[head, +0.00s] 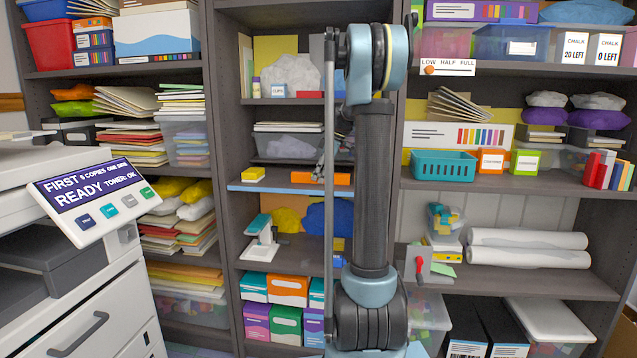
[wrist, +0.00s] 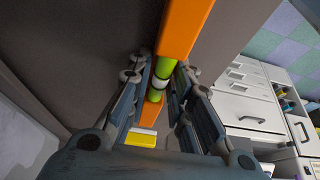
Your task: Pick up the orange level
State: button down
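The orange level (head: 337,179) is a long orange bar on the middle bay's shelf in the head view, partly hidden behind my arm. It also shows in the wrist view (wrist: 186,28), running lengthwise between my fingers, with bright green parts at its middle. My gripper (wrist: 166,66) has one finger on each side of that green middle, with the fingertips very close to it. The frames do not show whether the fingers press on the bar. In the head view my gripper (head: 324,168) is at the level, mostly hidden by my arm.
A small yellow box (head: 252,174) lies on the same shelf to the left; it shows in the wrist view (wrist: 141,138) too. A clear bin (head: 288,147) is on the shelf above. A teal basket (head: 443,166) stands in the right bay. The copier (head: 70,255) is at left.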

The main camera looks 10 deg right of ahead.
notch_tip(320, 180, up, 10)
dwell(0.8)
